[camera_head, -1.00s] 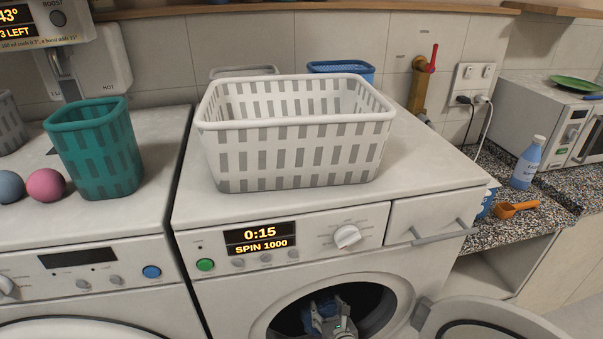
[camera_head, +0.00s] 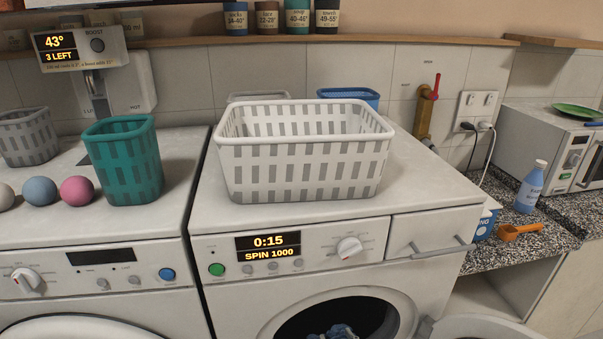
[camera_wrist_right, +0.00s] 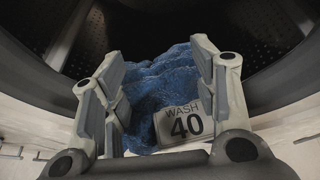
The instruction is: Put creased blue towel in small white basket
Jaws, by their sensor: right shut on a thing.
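The creased blue towel (camera_wrist_right: 160,75) fills the space between my right gripper's fingers in the right wrist view. A tag reading "WASH 40" (camera_wrist_right: 184,124) lies against its near side. My right gripper (camera_wrist_right: 160,88) is shut on the towel within the dark drum. In the head view, a bit of blue and grey (camera_head: 336,334) shows at the bottom edge inside the washer's round opening; gripper and towel are hard to separate there. The white basket (camera_head: 305,135) with slotted sides stands upright on the washer top, its visible inside empty. My left gripper is not in view.
The washer (camera_head: 415,187) shows "0:15 SPIN 1000"; its door (camera_head: 485,327) stands open at right. A teal basket (camera_head: 123,162) and several balls sit on the left machine. A blue basket (camera_head: 348,94) stands behind the white one.

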